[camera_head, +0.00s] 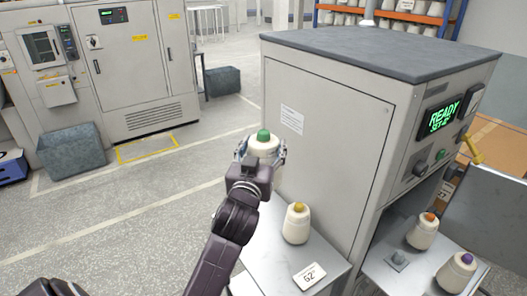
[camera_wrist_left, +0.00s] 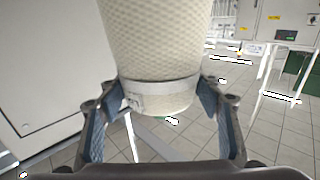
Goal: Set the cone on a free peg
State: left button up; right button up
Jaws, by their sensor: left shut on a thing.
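My left gripper (camera_head: 264,150) is shut on a cream cone with a green top (camera_head: 263,140). It holds the cone upright beside the machine's left side panel. In the left wrist view the cone (camera_wrist_left: 155,45) fills the upper middle, between the two fingers of the left gripper (camera_wrist_left: 160,98). A small grey peg (camera_head: 397,259) stands bare on the light tray (camera_head: 378,275) at the lower right. Cones with an orange top (camera_head: 422,232) and a purple top (camera_head: 456,273) stand on that tray. My right gripper is not in view.
A cone with a yellow top (camera_head: 296,224) stands on a light shelf (camera_head: 262,262) with a label card (camera_head: 309,276). The tall grey machine (camera_head: 325,130) with a green display (camera_head: 439,117) rises between my gripper and the tray. Open floor lies left.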

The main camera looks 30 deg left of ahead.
aim_at(264, 132)
pick_arm(q)
jog(key=shift+r, duration=3.2)
